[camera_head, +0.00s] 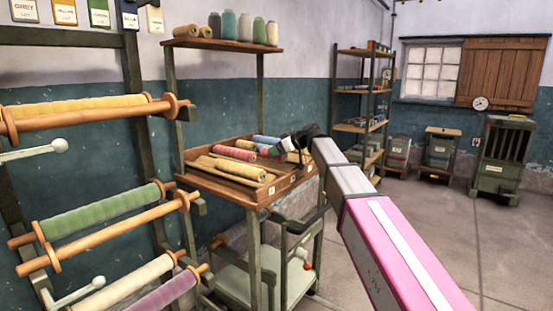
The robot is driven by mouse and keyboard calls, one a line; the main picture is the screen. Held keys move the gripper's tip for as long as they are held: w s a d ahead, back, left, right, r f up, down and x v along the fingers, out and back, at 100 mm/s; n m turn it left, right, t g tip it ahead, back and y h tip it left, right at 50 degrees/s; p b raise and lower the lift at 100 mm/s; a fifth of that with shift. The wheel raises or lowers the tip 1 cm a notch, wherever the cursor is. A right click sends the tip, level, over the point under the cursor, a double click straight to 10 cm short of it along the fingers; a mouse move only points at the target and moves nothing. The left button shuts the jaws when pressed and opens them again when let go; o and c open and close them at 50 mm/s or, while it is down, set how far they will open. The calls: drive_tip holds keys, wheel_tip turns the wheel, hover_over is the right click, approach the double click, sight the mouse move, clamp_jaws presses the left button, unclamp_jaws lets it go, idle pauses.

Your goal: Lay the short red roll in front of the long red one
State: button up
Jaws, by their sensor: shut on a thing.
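A long red roll (234,153) lies on the wooden tray top (215,184) of the stand, behind the pale yellow rolls (238,169). A shorter red piece (263,147) shows to its right, by my gripper (281,146); I take it as the short red roll. My gripper reaches in from the right over the tray and is shut, seemingly on that short roll. Its fingertips are small and dark, so the exact grip and whether the roll touches the tray cannot be told.
A blue roll (266,139) and a green one (275,152) lie close by. A rack with thread rolls (100,213) stands at left. Open floor (425,215) lies to the right.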

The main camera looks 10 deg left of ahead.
sight(277, 159)
drive_tip(key=shift+f, duration=1.5)
drive_tip(key=shift+f, duration=0.35)
drive_tip(key=o, duration=1.2)
drive_tip(key=shift+c, duration=0.2)
